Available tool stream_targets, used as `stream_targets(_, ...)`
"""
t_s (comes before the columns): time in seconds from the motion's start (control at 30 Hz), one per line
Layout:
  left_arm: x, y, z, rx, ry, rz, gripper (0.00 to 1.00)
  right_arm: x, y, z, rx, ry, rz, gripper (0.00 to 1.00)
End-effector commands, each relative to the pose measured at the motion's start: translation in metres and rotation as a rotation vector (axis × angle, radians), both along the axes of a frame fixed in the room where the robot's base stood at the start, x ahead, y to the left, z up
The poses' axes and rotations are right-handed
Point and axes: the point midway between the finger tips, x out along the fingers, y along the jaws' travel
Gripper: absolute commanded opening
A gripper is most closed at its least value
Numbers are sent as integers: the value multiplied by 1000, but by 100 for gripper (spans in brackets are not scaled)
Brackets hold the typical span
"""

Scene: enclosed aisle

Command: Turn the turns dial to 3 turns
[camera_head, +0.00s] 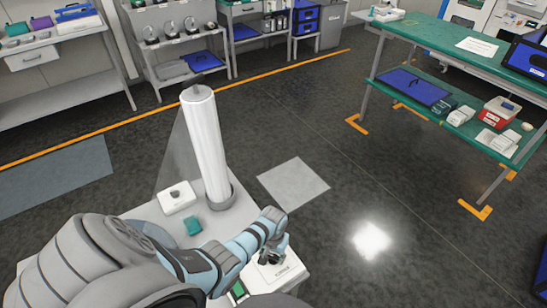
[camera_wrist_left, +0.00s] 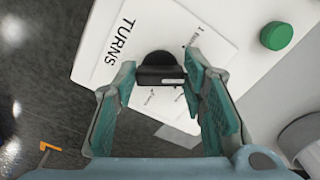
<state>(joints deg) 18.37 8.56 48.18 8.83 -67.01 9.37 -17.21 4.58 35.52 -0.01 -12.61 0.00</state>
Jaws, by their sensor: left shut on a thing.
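The turns dial (camera_wrist_left: 158,60) is a black round knob with a raised bar, on a white panel (camera_wrist_left: 105,45) lettered "TURNS" in the left wrist view. The bar lies roughly level in that picture, with a pale mark near its right end. My left gripper (camera_wrist_left: 160,76) is shut on the dial, one teal-padded finger at each end of the bar. In the head view my left gripper (camera_head: 271,256) is over the white panel box at the bottom centre, and the dial is not clear there. The small scale print is unreadable. My right gripper is not in view.
A green button (camera_wrist_left: 276,36) is on the white unit, right of the dial. A tall white roll (camera_head: 206,140) stands behind my left arm. A green-topped bench (camera_head: 440,38) is at the right, shelves (camera_head: 175,48) at the back. The floor between is mostly clear.

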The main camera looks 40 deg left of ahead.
Motion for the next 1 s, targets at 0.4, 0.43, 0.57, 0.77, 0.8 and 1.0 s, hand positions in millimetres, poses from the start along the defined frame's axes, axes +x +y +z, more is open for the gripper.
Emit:
stream_targets(0.4, 0, 1, 1, 0, -1, -392, 10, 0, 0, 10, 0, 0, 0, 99)
stream_targets(0.43, 0, 2, 1, 0, -1, -421, 10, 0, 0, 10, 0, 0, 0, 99)
stream_targets(0.57, 0, 2, 1, 0, -1, -544, 10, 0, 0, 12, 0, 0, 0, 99)
stream_targets(0.77, 1, 3, 0, 0, -1, -721, 10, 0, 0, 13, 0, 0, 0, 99)
stream_targets(0.8, 1, 3, 0, 0, -1, -753, 10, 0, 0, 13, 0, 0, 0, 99)
stream_targets(1.0, 1, 3, 0, 0, -1, -884, 10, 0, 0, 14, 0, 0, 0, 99)
